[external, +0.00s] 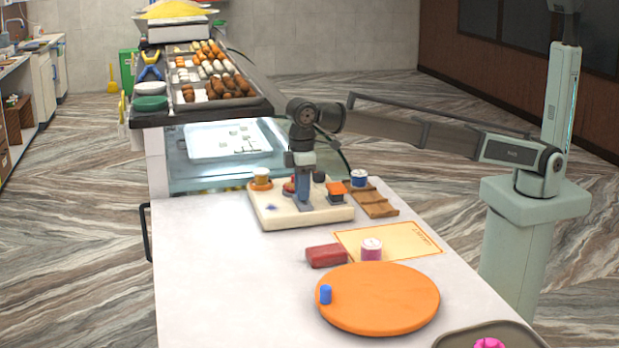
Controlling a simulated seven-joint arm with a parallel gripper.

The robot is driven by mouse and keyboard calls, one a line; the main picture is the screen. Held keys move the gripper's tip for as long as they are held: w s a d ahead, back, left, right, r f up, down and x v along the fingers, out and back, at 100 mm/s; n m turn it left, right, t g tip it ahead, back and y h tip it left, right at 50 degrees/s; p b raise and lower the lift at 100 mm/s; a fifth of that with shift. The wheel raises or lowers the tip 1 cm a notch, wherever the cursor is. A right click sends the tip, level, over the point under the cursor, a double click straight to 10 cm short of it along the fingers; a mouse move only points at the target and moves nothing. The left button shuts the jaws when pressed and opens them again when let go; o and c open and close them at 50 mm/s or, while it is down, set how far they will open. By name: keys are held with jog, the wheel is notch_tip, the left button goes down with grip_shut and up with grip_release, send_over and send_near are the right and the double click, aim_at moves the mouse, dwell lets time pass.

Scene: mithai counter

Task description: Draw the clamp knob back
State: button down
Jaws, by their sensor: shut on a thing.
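A cream board (278,217) on the white table carries several small fittings. My gripper (303,205) points down over the middle of this board, shut on what appears to be the clamp knob; the fingers hide most of it. A red part (288,188) shows just left of my gripper, partly covered by it. An orange block (336,188) on a dark grey holder stands just to the right. An orange round piece with a pale top (261,178) sits at the board's left back.
A wooden rack (376,205) with a blue-and-white jar (359,177) stands right of the board. In front are a red block (326,255), a pink jar (371,249) on a yellow sheet (415,240), and an orange disc (385,300) with a blue peg (325,294). The table's left side is clear.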

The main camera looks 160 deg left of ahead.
aim_at(305, 205)
jog(key=shift+w, duration=1.55)
jog(key=c, duration=0.9)
grip_release()
notch_tip(305, 205, up, 14)
jog(key=shift+f, duration=0.1)
